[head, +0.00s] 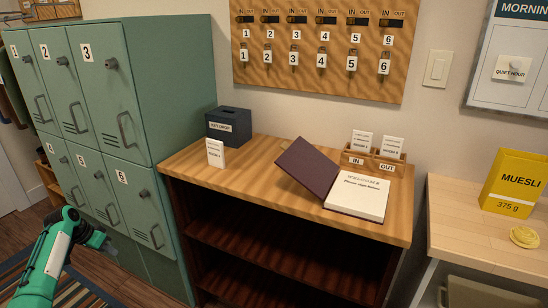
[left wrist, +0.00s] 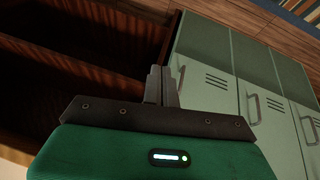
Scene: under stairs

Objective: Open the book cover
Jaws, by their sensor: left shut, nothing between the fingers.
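The book (head: 357,197) lies on the wooden cabinet top, towards its right front. Its dark maroon cover (head: 309,168) is swung over to the left and stands tilted up off the wood, and the white page with printed text shows. My left gripper (head: 108,246) is at the lower left in the head view, in front of the green lockers, well away from the book and lower than the cabinet top. In the left wrist view its fingers (left wrist: 161,86) are together with nothing between them. My right gripper is in neither view.
The wooden cabinet (head: 245,167) has open shelves below. On it stand a dark box (head: 228,127), a white card (head: 215,153) and IN/OUT card holders (head: 374,162). Green lockers (head: 160,95) stand left. A table (head: 480,235) at right bears a yellow muesli box (head: 514,182).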

